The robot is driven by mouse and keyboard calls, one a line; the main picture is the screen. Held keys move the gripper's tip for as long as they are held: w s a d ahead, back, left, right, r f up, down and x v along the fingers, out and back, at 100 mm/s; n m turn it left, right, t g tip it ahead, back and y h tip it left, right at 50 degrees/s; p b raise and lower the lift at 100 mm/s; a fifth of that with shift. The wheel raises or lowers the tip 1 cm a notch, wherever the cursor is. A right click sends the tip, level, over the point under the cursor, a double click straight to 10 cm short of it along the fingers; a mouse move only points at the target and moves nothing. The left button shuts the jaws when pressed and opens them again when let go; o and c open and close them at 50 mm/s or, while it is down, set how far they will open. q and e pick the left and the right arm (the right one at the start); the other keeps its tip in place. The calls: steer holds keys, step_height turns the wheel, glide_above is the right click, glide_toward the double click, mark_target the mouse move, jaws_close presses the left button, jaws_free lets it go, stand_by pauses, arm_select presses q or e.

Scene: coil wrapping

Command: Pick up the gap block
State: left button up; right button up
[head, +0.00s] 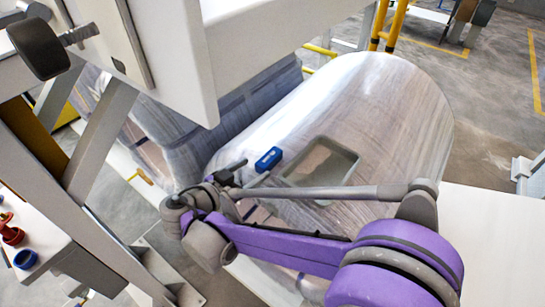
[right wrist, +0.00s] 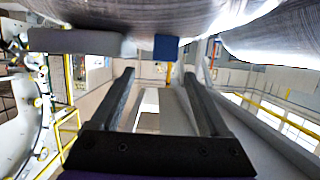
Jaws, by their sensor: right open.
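The gap block is a small blue block (head: 268,158) lying on top of the wrapped coil (head: 385,110), beside a shallow tray. It also shows in the right wrist view as a blue face (right wrist: 166,47), just beyond the fingertips and between their lines. My right gripper (head: 256,170) is open and empty, its fingers pointing toward the block from its near side. In the right wrist view the two dark fingers (right wrist: 160,64) are spread wide with nothing between them. Whether a fingertip touches the block I cannot tell. My left gripper is not in view.
A shallow grey-green tray (head: 286,182) rests on the coil close to the block's right. A second wrapped coil (head: 155,135) stands to the left. A large white machine frame (head: 270,22) overhangs the upper left. Red and blue parts (head: 25,259) lie at lower left.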

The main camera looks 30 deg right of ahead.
mark_target(268, 157)
steer(key=x, duration=0.9)
steer(key=shift+w+a, duration=0.1)
steer(key=shift+w, duration=0.15)
jaws_close()
